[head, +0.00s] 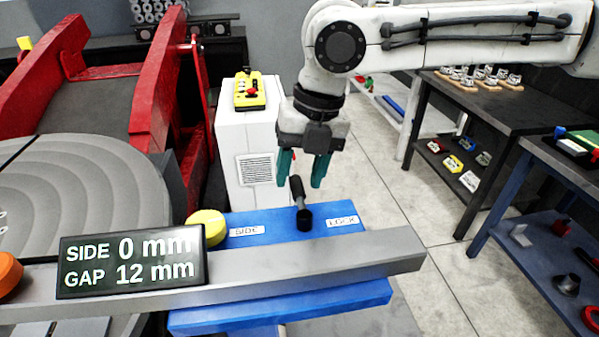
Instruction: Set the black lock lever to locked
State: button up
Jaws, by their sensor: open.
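The black lock lever (299,192) stands on the blue block (275,218), on a round black base, and leans slightly left toward the top. A white LOCK label (342,222) lies to its right and a SIDE label (247,231) to its left. My gripper (304,178) points down over the lever with its two teal fingers open. The lever's upper end shows between the fingers in the picture; I cannot tell whether they touch it. The display (131,261) reads SIDE 0 mm, GAP 12 mm.
A grey metal bar (330,265) crosses in front of the lever. A yellow knob (207,227) is at left and an orange knob (8,273) at far left. A white pedestal with a yellow control box (256,92) stands behind. Red positioner arms (160,85) rise at left.

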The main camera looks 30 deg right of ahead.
jog(key=shift+f, duration=0.5)
grip_shut()
dwell(0.4)
